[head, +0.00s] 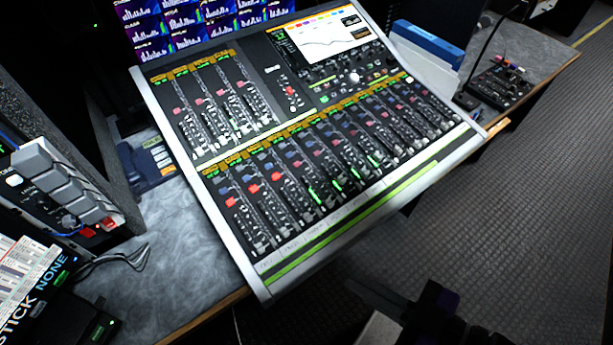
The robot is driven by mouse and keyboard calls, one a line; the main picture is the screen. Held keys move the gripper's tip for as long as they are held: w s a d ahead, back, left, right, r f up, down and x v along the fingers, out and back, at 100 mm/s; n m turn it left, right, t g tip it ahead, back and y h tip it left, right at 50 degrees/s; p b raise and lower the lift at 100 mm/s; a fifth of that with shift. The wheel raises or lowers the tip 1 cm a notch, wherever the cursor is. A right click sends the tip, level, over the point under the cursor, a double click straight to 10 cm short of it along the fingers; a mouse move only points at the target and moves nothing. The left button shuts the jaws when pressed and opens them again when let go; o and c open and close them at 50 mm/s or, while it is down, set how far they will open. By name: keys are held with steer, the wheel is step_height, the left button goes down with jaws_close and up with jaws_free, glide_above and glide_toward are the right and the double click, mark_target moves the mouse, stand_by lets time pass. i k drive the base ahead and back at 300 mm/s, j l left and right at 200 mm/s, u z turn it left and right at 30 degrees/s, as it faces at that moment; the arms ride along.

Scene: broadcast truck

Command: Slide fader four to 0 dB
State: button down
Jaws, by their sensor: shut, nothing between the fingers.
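The mixing console (217,236) stands tilted on the desk in the head view. Its long lower bank of faders (310,165) runs across the front, with red caps on the left strips and greyish ones further right. A shorter upper bank (220,100) has pinkish-red caps. The strip numbers and dB marks are too small to read, so I cannot tell which strip is fader four or its exact level. My gripper (358,288) is dark and shut, at the bottom right, in front of the console's near edge. It is apart from the faders and holds nothing.
A screen (320,35) sits in the console's upper right. A telephone (150,165) and a unit with grey keys (65,185) stand to the left. A small black controller (500,85) lies at the right. Carpeted floor (520,220) is open on the right.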

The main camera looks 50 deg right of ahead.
mark_target(328, 202)
steer(key=k+l+z, duration=0.15)
steer(key=l, duration=0.2)
steer(key=k+l+z, duration=0.15)
steer(key=l, duration=0.25)
steer(key=k+l+z, duration=0.15)
steer(key=l, duration=0.25)
